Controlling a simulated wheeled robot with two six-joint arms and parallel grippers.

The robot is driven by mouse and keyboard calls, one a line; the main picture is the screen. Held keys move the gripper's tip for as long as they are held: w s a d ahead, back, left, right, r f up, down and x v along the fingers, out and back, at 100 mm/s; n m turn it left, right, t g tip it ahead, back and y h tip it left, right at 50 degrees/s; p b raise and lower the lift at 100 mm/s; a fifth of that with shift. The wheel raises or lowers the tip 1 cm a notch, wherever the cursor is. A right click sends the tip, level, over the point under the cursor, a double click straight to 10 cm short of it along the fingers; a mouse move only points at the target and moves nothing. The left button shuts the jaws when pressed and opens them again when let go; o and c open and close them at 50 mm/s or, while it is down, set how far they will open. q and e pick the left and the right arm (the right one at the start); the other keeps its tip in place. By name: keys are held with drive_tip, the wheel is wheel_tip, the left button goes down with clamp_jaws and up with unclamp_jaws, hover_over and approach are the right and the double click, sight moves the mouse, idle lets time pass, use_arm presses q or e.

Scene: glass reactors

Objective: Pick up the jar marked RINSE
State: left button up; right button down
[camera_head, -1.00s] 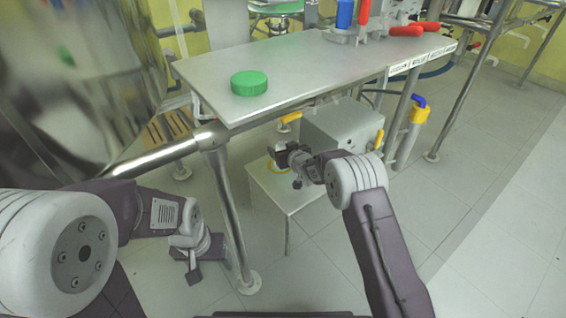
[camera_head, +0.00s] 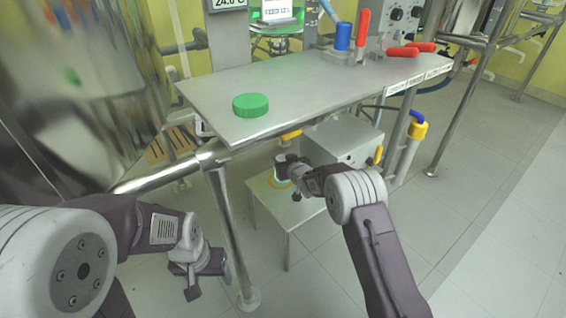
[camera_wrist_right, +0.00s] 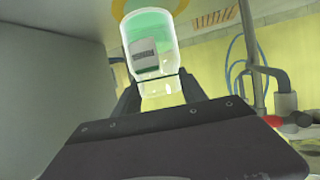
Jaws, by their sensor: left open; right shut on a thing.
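A clear jar (camera_wrist_right: 150,62) with green contents and a small label shows in the right wrist view; the label is too small to read. In the head view the jar (camera_head: 281,172) is small and partly hidden by my gripper. My right gripper (camera_head: 287,164) is shut on the jar's narrow end, over the yellow ring on a low metal stand (camera_head: 300,214). I cannot tell whether the jar touches the stand. My left gripper (camera_head: 208,270) is open and empty, low at the left, beside a table leg.
A steel table (camera_head: 330,85) above the stand carries a green cap (camera_head: 250,105), a blue cylinder (camera_head: 343,36) and red handles (camera_head: 362,35). A grey box (camera_head: 343,137) stands right of my right gripper. A yellow-topped post (camera_head: 417,130) is farther right. Open floor lies at right.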

use_arm(q)
wheel_tip(320, 180, up, 4)
drive_tip(key=p, duration=0.3)
wheel_tip(320, 180, down, 5)
drive_tip(key=b, duration=0.4)
drive_tip(key=shift+r+b, duration=0.2)
drive_tip(key=shift+b, duration=0.1)
use_arm(e)
drive_tip(key=s+d+r, duration=0.1)
drive_tip(key=s+d, duration=0.2)
drive_tip(key=s, duration=0.5)
drive_tip(key=s+d+r, duration=0.1)
drive_tip(key=s+d, duration=0.2)
drive_tip(key=s, duration=0.6)
drive_tip(key=shift+d, duration=0.2)
